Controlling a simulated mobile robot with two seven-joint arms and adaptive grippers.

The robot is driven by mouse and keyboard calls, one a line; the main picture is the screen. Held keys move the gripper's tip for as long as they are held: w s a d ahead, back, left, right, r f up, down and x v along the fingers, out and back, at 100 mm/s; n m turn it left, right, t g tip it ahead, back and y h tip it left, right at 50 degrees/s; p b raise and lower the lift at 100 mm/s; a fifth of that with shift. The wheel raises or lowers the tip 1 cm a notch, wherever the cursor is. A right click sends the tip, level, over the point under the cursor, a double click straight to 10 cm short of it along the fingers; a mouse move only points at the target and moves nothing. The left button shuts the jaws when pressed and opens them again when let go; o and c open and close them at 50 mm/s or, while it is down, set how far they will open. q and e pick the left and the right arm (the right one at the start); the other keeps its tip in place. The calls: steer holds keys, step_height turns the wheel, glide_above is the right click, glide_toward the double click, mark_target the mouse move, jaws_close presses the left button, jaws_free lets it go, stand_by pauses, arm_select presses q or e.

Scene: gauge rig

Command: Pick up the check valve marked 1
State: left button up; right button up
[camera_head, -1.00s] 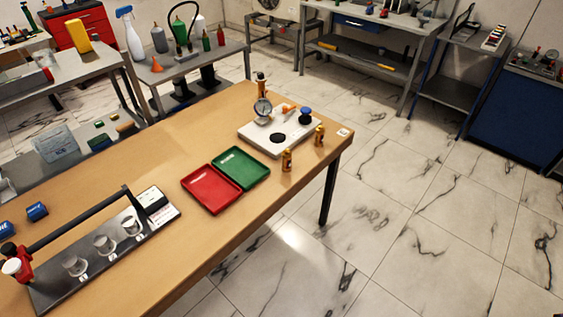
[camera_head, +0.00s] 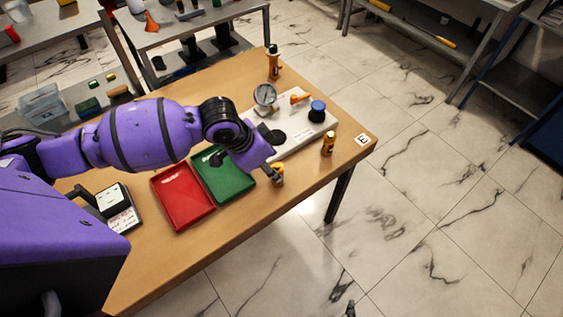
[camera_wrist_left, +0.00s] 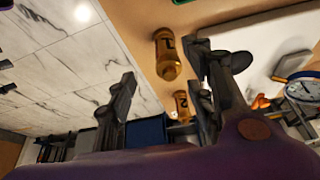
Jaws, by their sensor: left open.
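A brass check valve (camera_head: 278,175) stands near the table's front edge, partly hidden by my left gripper (camera_head: 270,174) in the head view. In the left wrist view this valve (camera_wrist_left: 167,57) shows a dark mark that looks like a 1, though it is hard to read. My left gripper (camera_wrist_left: 163,72) is open, with the valve in view between its fingers; I cannot tell how far beyond the tips it is. A second brass valve (camera_head: 328,144) stands nearer the table's right corner; in the wrist view it (camera_wrist_left: 181,105) seems marked 2. My right gripper is not in view.
A white gauge board (camera_head: 296,140) with a gauge (camera_head: 265,95) and blue knob (camera_head: 317,111) lies behind the valves. A green tray (camera_head: 238,190) and red tray (camera_head: 184,202) lie to the left. A brass, dark-topped item (camera_head: 273,63) stands at the back.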

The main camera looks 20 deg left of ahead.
arm_select(q)
steer(key=x, duration=0.7)
steer(key=shift+w+a+f, duration=0.2)
steer(key=shift+w+f, duration=0.1)
steer(key=shift+w, duration=0.15)
jaws_close()
